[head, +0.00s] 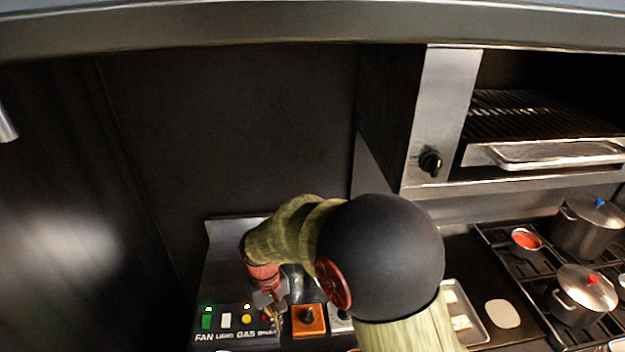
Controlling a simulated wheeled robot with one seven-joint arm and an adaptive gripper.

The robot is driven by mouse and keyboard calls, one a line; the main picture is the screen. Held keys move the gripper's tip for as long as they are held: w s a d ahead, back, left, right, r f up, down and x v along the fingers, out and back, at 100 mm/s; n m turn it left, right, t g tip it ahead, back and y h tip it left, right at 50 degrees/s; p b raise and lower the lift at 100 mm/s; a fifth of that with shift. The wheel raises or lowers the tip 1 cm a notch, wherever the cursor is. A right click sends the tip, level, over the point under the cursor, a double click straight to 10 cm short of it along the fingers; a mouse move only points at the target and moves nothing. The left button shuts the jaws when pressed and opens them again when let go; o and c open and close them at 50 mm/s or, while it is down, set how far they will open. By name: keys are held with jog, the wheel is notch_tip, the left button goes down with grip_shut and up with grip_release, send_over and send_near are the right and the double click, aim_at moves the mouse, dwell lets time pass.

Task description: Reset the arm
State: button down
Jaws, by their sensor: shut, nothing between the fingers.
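My arm reaches in from the lower right of the head view, with its large black joint in the middle. It bends left and down to my gripper (270,312), which is small, partly dark and partly blurred. The gripper is shut and empty. It points down at the right end of the control panel (235,338), in front of the last label. I cannot tell whether the fingertips touch the panel. The panel has a green switch (207,318), a white switch (226,320) and a yellow button (247,320), above labels reading FAN, LIGHTS and GAS.
An orange plate with a black knob (309,320) sits just right of my gripper. A grill oven (450,120) juts out at upper right. Below it are a stove with lidded pots (585,290), a small red bowl (526,240) and a tray (470,318). The dark wall behind is bare.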

jog(key=s+d+r+m+t+b, duration=0.1)
jog(key=s+d+m+t+b, duration=0.1)
jog(key=s+d+b, duration=0.3)
jog(key=s+d+r+m+t+b, duration=0.2)
jog(key=s+d+b, duration=0.4)
jog(key=d, duration=0.8)
jog(key=s+d+r+m+t+b, duration=0.2)
jog(key=s+d+b, duration=0.4)
jog(key=d+b, duration=0.2)
jog(key=shift+d+t+y, duration=0.4)
jog(key=shift+d, duration=0.4)
